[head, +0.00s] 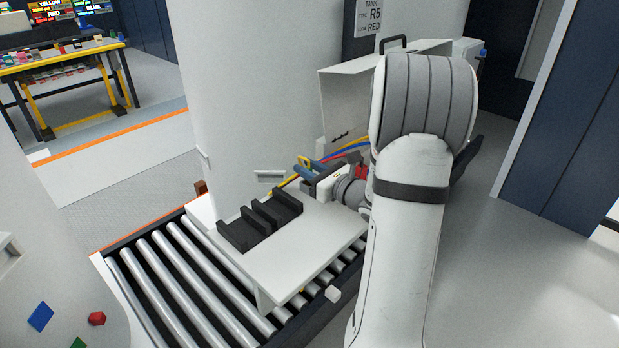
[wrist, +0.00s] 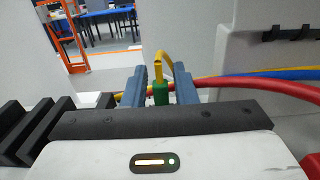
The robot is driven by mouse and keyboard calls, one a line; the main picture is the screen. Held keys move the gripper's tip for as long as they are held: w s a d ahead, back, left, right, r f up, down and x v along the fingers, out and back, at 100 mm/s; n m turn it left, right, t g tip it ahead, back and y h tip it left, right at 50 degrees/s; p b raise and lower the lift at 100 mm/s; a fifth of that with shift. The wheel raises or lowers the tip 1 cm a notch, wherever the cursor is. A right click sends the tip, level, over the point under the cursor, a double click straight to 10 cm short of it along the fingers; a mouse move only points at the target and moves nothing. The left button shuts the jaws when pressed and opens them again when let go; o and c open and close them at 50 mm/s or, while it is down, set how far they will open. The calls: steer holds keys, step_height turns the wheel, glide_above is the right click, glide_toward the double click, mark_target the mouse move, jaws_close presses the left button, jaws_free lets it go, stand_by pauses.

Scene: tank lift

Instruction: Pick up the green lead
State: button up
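In the wrist view, a green plug (wrist: 160,94) stands between my two blue-grey fingers, with a yellow upright piece (wrist: 158,70) above it and a yellow cable arching off to the right. A narrow gap seems to show on each side of the plug, so my gripper (wrist: 160,84) looks open around it. In the head view my gripper (head: 308,173) is low over the rear of a white platform (head: 310,235), beside the tank. The yellow piece shows at the fingers there, and the green part is hidden.
A black slotted holder (head: 260,220) sits on the platform, left of my gripper. Red (wrist: 265,86), blue and yellow cables run right toward a white box (head: 343,100). A roller conveyor (head: 185,262) lies in front. The tank wall (head: 260,90) rises close behind.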

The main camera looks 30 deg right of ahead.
jaws_close()
steer(key=shift+r, duration=0.15)
